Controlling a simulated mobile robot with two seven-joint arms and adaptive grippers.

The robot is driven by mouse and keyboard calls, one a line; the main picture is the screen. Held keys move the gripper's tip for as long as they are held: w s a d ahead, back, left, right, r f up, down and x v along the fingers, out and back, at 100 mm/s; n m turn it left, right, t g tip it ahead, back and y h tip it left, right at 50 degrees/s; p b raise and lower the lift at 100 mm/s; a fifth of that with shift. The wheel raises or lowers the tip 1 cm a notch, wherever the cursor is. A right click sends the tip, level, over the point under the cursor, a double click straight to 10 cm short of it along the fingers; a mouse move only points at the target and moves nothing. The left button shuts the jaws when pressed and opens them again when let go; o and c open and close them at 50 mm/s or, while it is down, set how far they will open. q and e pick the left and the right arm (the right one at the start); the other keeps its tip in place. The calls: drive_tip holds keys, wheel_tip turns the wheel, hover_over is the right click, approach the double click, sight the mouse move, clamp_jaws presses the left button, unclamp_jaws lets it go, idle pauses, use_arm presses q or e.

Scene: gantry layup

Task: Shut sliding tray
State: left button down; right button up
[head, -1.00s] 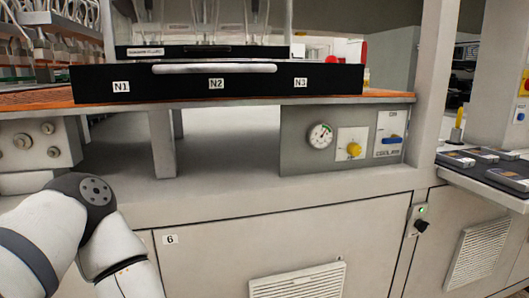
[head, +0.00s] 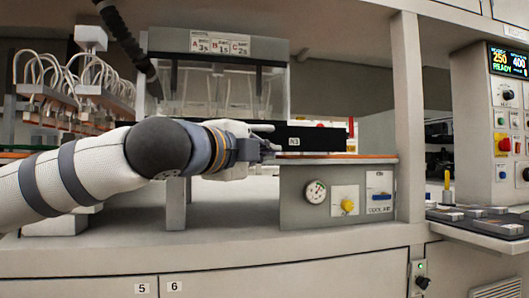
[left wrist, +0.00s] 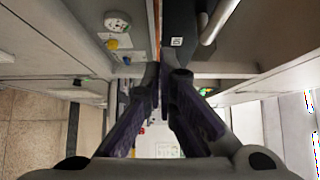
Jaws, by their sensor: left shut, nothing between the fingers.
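The sliding tray's black front (head: 318,138) spans the middle of the head view, above the orange-edged shelf. Its N3 label shows, while my left arm hides the left part. The right end of its pale bar handle (head: 262,127) shows just above my gripper. My left gripper (head: 272,150) is shut and empty, at the front's lower edge near N3. In the left wrist view, the closed fingers (left wrist: 161,72) lie beside the black front (left wrist: 181,20) and below the handle (left wrist: 214,22). I cannot tell if they touch it. My right gripper is out of view.
A grey panel (head: 290,212) with a gauge (head: 315,191), a yellow knob (head: 347,205) and a blue lever (head: 380,197) sits below the shelf. A pale upright post (head: 408,120) stands right of it. Hoses and racks (head: 80,85) fill the left.

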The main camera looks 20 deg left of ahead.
use_arm(q)
drive_tip(key=shift+w+a+p, duration=0.25)
drive_tip(key=shift+w+a, duration=0.05)
drive_tip(key=shift+w, duration=0.55)
drive_tip(key=shift+w+a+p, duration=0.2)
drive_tip(key=shift+w+a, duration=0.1)
drive_tip(key=shift+w, duration=0.6)
drive_tip(key=shift+w+a+p, duration=0.25)
drive_tip(key=shift+w+a, duration=0.05)
drive_tip(key=shift+w, duration=0.55)
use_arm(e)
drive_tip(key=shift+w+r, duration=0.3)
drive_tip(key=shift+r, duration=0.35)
